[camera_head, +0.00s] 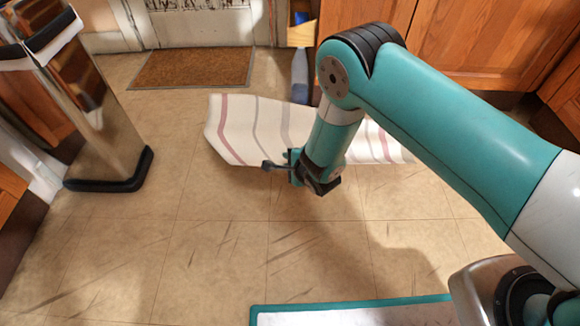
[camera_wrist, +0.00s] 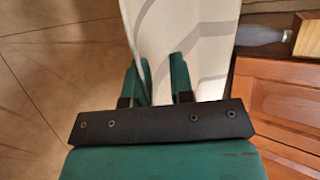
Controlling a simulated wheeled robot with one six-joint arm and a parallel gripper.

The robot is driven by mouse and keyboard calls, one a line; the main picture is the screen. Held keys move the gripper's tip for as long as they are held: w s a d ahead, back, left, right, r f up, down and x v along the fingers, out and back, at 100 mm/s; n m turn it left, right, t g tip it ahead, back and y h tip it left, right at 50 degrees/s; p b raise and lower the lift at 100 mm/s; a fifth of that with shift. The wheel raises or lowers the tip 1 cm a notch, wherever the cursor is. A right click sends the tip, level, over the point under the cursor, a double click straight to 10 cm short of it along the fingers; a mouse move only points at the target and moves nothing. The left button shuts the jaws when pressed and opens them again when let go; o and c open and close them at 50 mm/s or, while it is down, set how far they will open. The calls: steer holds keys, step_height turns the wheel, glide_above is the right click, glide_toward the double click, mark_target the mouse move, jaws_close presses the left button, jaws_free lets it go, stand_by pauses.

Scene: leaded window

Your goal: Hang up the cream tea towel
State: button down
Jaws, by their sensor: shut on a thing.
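The cream tea towel (camera_head: 236,130) has red and grey stripes. In the head view it is spread wide behind my gripper (camera_head: 279,162), and my arm hides part of it. In the wrist view the pale cloth (camera_wrist: 165,30) runs between the two green fingers of my gripper (camera_wrist: 161,75) and on up out of the frame. My gripper is shut on the towel near its lower edge. The exact pinch is hard to see. No hook or rail for hanging shows clearly.
A steel bin (camera_head: 95,120) stands at the left. A brown doormat (camera_head: 192,68) lies before the door at the back. Wooden cabinets (camera_head: 490,40) close off the back right, with a grey object (camera_head: 300,75) beside them.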

step_height(320, 180, up, 7)
steer(key=p, duration=0.3)
steer(key=shift+r, duration=0.15)
steer(key=shift+r+p, duration=1.8)
steer(key=shift+r, duration=0.5)
